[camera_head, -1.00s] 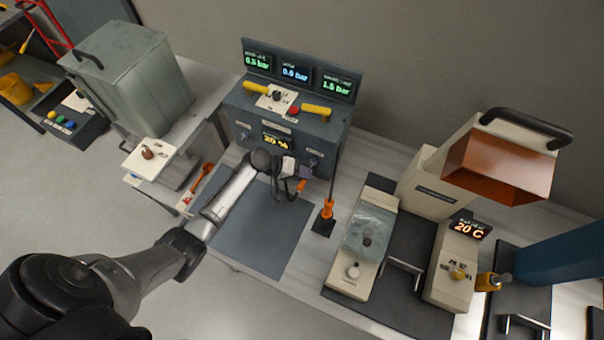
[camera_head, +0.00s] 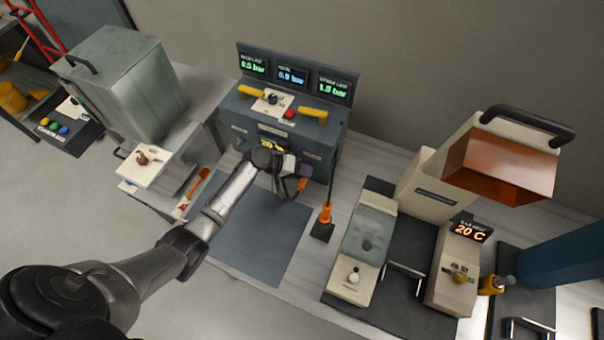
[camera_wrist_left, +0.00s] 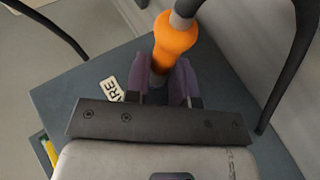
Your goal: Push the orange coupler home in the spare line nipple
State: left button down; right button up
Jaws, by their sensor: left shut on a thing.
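The orange coupler (camera_wrist_left: 175,42) shows in the left wrist view, with a grey end and a dark hose beyond it. My left gripper (camera_wrist_left: 160,78) is shut on it, with its purple fingers on either side of the coupler's near end. A white label (camera_wrist_left: 112,89) reading "ARE", partly covered, sits beside the fingers on the dark console face. The spare line nipple is hidden, so I cannot tell how far the coupler sits on it. In the head view my left gripper (camera_head: 303,184) is at the console front (camera_head: 285,125). My right gripper is not in view.
Another orange fitting (camera_head: 326,213) stands upright on a small black base right of the gripper. A black hose rises beside it. A dark mat (camera_head: 265,235) lies below the arm. A beige machine (camera_head: 357,245) stands to the right.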

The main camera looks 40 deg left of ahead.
pick_arm(q)
jog(key=shift+w, duration=0.2)
jog(key=c, duration=0.9)
grip_release()
jog(key=shift+a, duration=0.1)
jog(key=shift+v, duration=6.9)
